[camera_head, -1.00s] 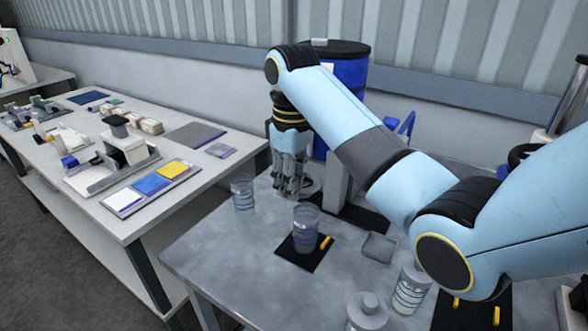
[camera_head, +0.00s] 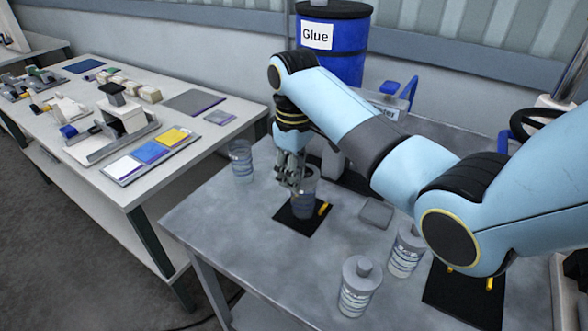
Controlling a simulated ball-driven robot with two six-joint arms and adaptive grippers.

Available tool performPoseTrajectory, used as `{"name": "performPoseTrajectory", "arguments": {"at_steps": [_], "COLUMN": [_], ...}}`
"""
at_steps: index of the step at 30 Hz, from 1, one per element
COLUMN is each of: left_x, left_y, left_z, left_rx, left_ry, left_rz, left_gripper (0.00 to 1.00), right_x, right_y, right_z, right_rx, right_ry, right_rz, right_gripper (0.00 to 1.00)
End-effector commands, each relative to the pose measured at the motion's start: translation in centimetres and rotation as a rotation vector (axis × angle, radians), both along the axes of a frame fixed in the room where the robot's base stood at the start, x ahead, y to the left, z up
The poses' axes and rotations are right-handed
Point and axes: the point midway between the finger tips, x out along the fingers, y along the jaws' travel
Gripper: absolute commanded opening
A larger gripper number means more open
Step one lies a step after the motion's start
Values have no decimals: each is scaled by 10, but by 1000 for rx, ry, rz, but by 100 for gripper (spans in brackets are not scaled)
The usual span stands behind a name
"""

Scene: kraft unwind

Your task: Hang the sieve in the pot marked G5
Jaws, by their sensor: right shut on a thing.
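My right gripper (camera_head: 290,186) reaches down from the right arm to the pot on the black mat. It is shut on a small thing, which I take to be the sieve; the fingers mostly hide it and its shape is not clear. The pot (camera_head: 306,204) is a clear grey cylinder standing upright. The fingers overlap its upper left side, and I cannot tell whether they touch it. No G5 mark is readable on any pot. Another clear pot (camera_head: 241,162) stands near the table's left edge. My left gripper is not in view.
The black mat (camera_head: 291,222) carries a yellow piece (camera_head: 324,208) beside the pot. A shallow grey tray (camera_head: 376,213) lies to the right. Banded jars (camera_head: 357,291) (camera_head: 405,256) stand nearer. A blue glue drum (camera_head: 343,59) stands behind. The table's front left is clear.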

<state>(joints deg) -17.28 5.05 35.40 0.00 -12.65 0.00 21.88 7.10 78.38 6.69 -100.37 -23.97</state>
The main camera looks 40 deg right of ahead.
Motion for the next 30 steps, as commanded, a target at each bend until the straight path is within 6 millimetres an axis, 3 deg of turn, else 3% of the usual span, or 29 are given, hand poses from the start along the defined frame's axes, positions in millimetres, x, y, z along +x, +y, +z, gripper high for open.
{"name": "performPoseTrajectory", "arguments": {"at_steps": [13, 14, 19, 30], "left_x": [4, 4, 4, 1], "left_y": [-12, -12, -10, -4], "left_z": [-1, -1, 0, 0], "left_rx": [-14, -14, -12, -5], "left_ry": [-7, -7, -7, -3], "left_rz": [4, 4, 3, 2], "left_gripper": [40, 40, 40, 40], "right_x": [0, 0, 0, 0], "right_y": [0, 0, 0, 0], "right_z": [0, 0, 0, 8], "right_rx": [0, 0, 0, -1], "right_ry": [0, 0, 0, 0], "right_rz": [0, 0, 0, 0], "right_gripper": [0, 25, 48, 49]}}
